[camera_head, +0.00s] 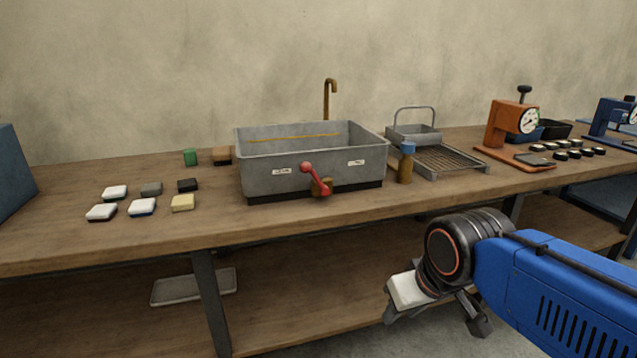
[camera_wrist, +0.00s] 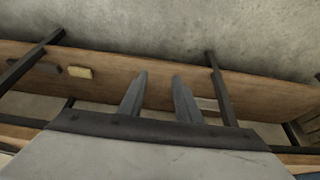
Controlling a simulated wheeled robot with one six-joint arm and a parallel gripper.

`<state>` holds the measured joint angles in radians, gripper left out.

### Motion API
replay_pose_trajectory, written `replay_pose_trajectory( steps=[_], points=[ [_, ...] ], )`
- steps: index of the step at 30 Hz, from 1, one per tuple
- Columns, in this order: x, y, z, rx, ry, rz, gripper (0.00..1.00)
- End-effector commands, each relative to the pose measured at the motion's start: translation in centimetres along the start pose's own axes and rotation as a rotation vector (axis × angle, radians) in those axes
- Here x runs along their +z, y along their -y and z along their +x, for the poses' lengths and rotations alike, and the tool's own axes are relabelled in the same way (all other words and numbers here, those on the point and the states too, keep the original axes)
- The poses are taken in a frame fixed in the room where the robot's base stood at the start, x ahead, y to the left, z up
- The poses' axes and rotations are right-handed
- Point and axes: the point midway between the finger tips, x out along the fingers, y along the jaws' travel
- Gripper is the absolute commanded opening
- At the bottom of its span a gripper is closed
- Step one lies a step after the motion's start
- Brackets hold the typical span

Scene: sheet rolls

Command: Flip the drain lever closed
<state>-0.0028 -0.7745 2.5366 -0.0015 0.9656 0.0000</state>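The drain lever (camera_head: 315,178) is red with a ball knob. It is on the front of a grey metal sink (camera_head: 260,180), at a brass valve. The lever leans up and to the left, its knob nearer the left of two white labels; I cannot read their text. My gripper (camera_head: 437,318) is low at the right in the head view, in front of the bench and below its top, well apart from the lever. In the wrist view my gripper (camera_wrist: 160,76) has its two fingers apart with nothing between them. The lever is not seen there.
The wooden bench (camera_head: 130,236) holds several small blocks at left. A brass bottle with a blue cap (camera_head: 405,165) stands right of the sink, beside a wire rack (camera_head: 450,159). An orange gauge press (camera_head: 503,125) is farther right. The space before the sink is clear.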

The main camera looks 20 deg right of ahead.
Motion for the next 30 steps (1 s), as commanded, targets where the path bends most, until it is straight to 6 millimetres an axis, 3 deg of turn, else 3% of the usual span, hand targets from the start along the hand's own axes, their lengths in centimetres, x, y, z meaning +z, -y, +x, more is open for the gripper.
replay_pose_trajectory(
  steps=[1, 3, 4, 8, 18, 30],
  points=[
    [0.0, 0.0, 0.0, 0.0, 0.0, 0.0, 0.19],
    [-0.2, 0.0, -0.1, 0.0, 0.002, -0.006, 0.03],
    [-0.4, 0.1, -0.2, 0.0, 0.003, -0.012, 0.0],
    [-2.1, 0.2, -1.1, -0.002, 0.017, -0.062, 0.0],
    [-10.7, 1.5, -5.1, -0.011, 0.087, -0.322, 0.0],
    [-21.1, 4.1, -8.4, -0.033, 0.171, -0.638, 0.0]
  ],
)
